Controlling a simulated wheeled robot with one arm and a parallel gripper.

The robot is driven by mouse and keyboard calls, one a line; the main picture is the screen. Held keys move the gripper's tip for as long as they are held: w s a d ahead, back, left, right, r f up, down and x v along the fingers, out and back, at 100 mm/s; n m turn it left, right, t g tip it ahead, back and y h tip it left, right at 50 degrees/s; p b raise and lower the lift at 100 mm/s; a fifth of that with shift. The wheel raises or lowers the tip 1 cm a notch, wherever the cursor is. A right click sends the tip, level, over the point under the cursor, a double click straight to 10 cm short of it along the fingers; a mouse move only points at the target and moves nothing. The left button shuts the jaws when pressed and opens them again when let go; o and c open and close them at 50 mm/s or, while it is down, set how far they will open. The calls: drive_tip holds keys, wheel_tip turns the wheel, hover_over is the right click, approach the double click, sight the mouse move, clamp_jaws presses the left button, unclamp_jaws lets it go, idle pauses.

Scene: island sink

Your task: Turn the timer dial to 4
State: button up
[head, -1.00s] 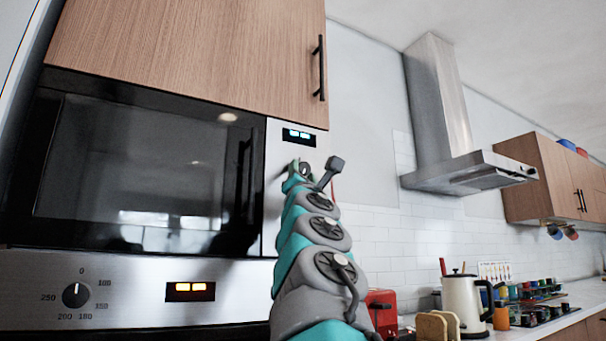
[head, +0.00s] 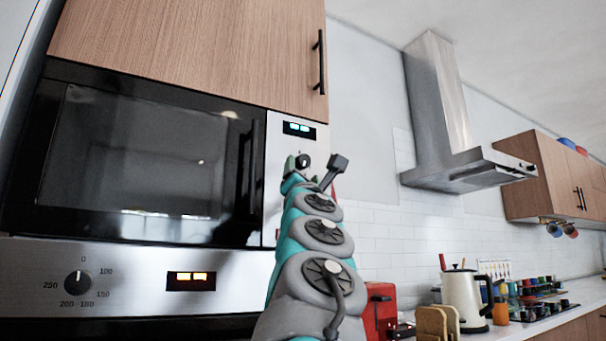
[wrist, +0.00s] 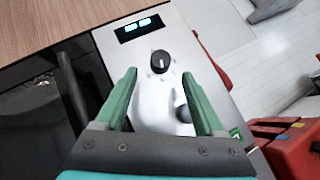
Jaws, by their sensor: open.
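The timer dial (wrist: 160,62) is a round black knob with a white pointer line, on the silver panel (wrist: 104,38) of the microwave. In the wrist view it sits just beyond the gap between the green fingertips of my gripper (wrist: 158,78). The gripper is open, one finger to each side, and nothing is held. The dial's numbers cannot be read. In the head view the dial (head: 304,161) shows small at the end of my arm, beside a green finger. A second dark knob (wrist: 183,110) lies lower, partly hidden by the right finger.
The microwave door handle (wrist: 72,92) stands out left of the gripper. A lit display (wrist: 139,27) is above the dial. The oven's own dial (head: 78,284) is lower left in the head view. A red toaster (head: 379,310) and a kettle (head: 464,299) stand right.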

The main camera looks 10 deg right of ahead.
drive_tip(key=shift+b+v, duration=0.35)
drive_tip(key=shift+v, duration=1.4)
